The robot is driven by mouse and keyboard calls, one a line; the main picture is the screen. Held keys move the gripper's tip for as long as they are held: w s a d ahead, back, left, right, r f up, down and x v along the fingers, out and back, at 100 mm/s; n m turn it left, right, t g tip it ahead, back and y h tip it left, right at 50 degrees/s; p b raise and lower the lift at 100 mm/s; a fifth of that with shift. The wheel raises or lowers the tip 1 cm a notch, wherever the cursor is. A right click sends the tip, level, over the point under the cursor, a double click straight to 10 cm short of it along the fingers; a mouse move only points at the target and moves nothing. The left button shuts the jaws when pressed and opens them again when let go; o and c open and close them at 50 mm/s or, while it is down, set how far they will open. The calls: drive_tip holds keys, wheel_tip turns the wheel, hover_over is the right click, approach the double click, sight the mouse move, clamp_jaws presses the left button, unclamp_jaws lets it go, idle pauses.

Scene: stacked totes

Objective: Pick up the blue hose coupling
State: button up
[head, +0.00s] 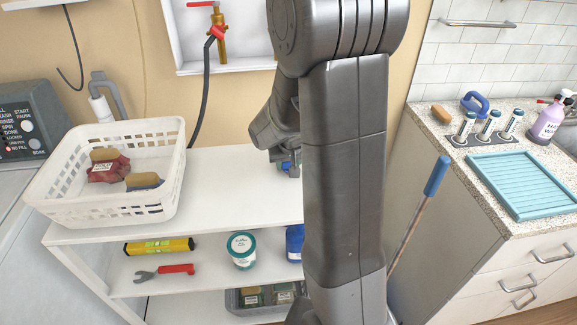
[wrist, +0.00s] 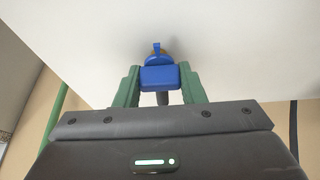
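The blue hose coupling (wrist: 159,78) is between the two green fingers of my gripper (wrist: 160,72) in the wrist view. Its blue body fills the gap and seems to touch both fingers. A small blue tab and a bit of yellow show at its far end, and a grey stem shows beneath. In the head view my gripper (head: 287,168) is low over the white top shelf, right of the basket, with a little blue at its tip. My arm hides part of this area, and I cannot tell if the coupling is clear of the shelf.
A white basket (head: 165,201) with brushes and a red pouch stands left on the white shelf unit (head: 235,207). Lower shelves hold a yellow level (head: 160,246), a wrench (head: 165,272) and a tub (head: 241,250). A worktop with a teal tray (head: 520,183) is at right.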

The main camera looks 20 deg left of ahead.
drive_tip(key=shift+c, duration=0.5)
wheel_tip(320, 180, up, 10)
drive_tip(key=shift+r, duration=0.1)
idle(1.0)
